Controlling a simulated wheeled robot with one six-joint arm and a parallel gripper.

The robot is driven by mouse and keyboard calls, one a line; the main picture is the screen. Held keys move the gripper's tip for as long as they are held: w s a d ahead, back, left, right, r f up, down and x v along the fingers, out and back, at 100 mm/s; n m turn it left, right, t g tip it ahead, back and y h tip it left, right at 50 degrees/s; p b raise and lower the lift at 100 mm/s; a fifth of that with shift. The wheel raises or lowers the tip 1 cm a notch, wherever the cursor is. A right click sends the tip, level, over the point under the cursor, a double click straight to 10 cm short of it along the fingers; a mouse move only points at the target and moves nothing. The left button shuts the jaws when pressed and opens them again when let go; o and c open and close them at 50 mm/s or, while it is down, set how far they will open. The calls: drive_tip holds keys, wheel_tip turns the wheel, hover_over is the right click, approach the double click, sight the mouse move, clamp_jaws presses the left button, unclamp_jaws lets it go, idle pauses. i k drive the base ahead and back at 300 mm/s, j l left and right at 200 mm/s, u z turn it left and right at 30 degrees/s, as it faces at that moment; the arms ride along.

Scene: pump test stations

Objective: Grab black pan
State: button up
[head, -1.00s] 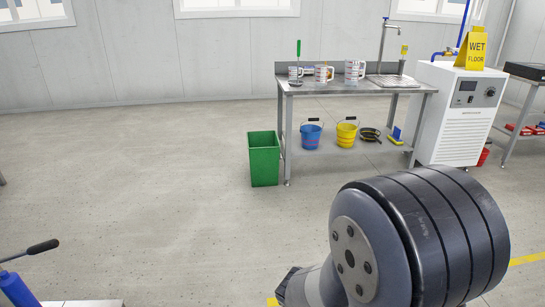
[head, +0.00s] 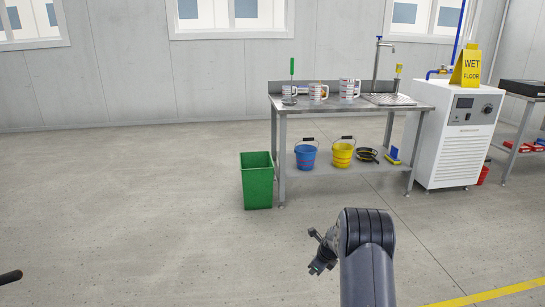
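The black pan (head: 366,155) lies on the lower shelf of the steel table (head: 345,172), right of the yellow bucket. It looks small and dark at this distance, and its handle points to the right. My gripper (head: 318,252) is in front of my arm's dark joint, low in the picture and well short of the table. It is apart from the pan and seems to hold nothing. It is too small and turned too far aside to show whether its fingers are open or shut.
A blue bucket (head: 306,156) and a yellow bucket (head: 343,154) stand left of the pan, a blue-yellow brush (head: 393,156) right of it. Measuring jugs (head: 318,92) stand on top. A green bin (head: 257,181) and white cabinet (head: 456,137) flank the table. Floor in front is clear.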

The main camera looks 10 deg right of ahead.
sight(369, 157)
drive_tip(key=i+l+z, duration=0.4)
drive_tip(key=i, duration=0.15)
drive_tip(key=i+l+z, duration=0.35)
drive_tip(key=i, duration=0.2)
drive_tip(key=i+z, duration=0.4)
drive_tip(key=i, duration=0.2)
drive_tip(key=i+l+u, duration=0.1)
drive_tip(key=i+u, duration=0.15)
drive_tip(key=i, duration=0.3)
drive_tip(key=i+l+u, duration=0.25)
drive_tip(key=i, duration=0.35)
drive_tip(key=i+l+u, duration=0.2)
drive_tip(key=i, duration=0.35)
drive_tip(key=i+l+u, duration=0.25)
drive_tip(key=i+l, duration=0.15)
drive_tip(key=i, duration=0.1)
